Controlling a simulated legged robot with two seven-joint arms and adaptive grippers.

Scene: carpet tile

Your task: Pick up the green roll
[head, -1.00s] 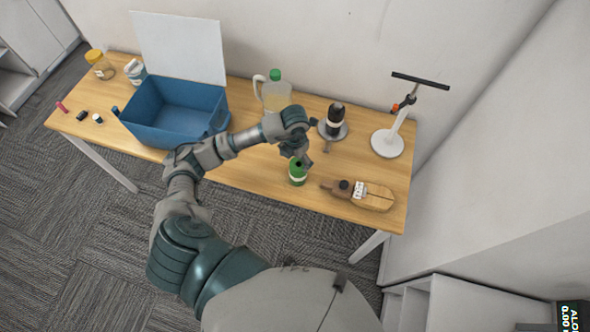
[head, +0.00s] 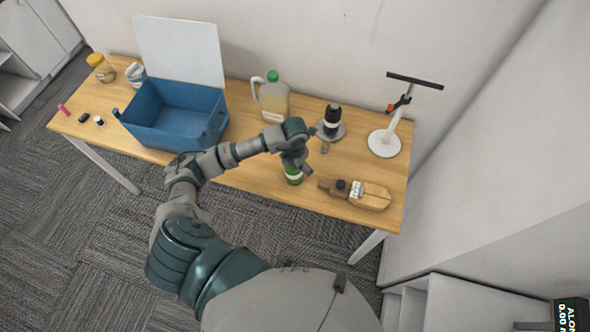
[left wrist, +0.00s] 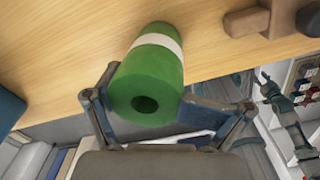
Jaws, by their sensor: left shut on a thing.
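The green roll (head: 292,172) has a white band and stands near the front edge of the wooden table (head: 240,172). My left gripper (head: 297,163) is over it and hides its top in the head view. In the left wrist view the green roll (left wrist: 148,88) lies between the two fingers of the left gripper (left wrist: 160,112), its end with the dark hole facing the camera. The fingers are shut on it, one on each side. The roll still appears to rest on the table.
A blue bin (head: 180,115) with a raised white lid (head: 180,50) stands left. A jug (head: 272,97) and a dark bottle (head: 332,118) stand behind the gripper. A wooden hand plane (head: 358,193) lies close on the right. A white stand (head: 384,142) is farther right.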

